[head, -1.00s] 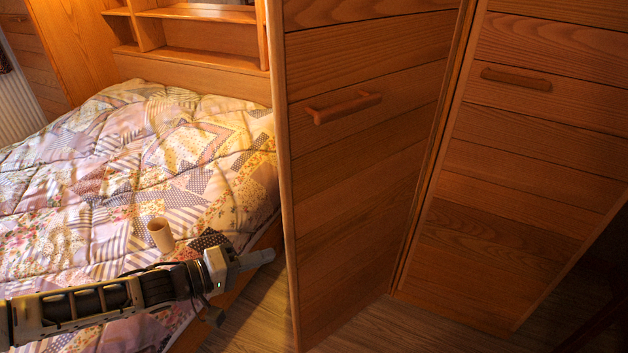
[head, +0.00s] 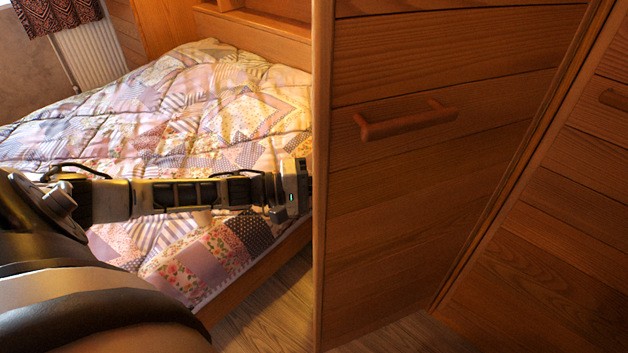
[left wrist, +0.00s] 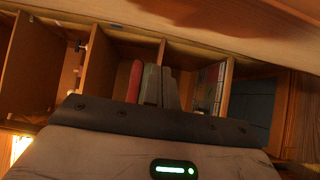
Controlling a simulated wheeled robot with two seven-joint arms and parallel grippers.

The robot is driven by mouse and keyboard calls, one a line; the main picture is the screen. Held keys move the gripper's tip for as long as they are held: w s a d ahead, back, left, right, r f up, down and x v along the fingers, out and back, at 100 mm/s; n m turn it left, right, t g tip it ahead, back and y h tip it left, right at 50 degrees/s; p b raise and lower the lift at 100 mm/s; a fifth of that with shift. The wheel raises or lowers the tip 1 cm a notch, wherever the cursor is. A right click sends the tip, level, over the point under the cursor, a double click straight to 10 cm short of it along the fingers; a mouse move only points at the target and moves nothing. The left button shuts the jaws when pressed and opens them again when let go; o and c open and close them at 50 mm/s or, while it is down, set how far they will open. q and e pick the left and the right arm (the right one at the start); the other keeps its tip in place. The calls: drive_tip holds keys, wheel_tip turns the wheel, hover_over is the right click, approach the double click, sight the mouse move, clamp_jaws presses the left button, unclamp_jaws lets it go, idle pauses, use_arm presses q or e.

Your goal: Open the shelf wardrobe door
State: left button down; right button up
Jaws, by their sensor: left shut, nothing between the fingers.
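The wardrobe door (head: 430,200) is a wooden plank panel with a bar handle (head: 407,121). It stands partly open, with its free edge toward the bed. My left gripper (left wrist: 158,88) is shut and empty. In the head view its wrist is at the door's free edge and its fingers are hidden behind the door. I cannot tell whether they touch it. The left wrist view shows open wooden shelf compartments (left wrist: 110,60) beyond the fingers, with a red item (left wrist: 134,82) beside them. My right gripper is not in view.
A bed with a patchwork quilt (head: 190,100) lies left of the door, beneath my left arm. Another wooden panel (head: 570,230) stands to the right. A strip of floor (head: 270,310) is clear.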

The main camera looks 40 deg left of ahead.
sight(356, 197)
use_arm(q)
drive_tip(key=shift+s+d+p, duration=0.15)
drive_tip(key=shift+d+p, duration=0.2)
drive_tip(key=shift+d, duration=0.9)
drive_tip(key=shift+s+d+p, duration=0.1)
drive_tip(key=shift+d+p, duration=0.2)
drive_tip(key=shift+d, duration=0.9)
drive_tip(key=shift+d, duration=0.1)
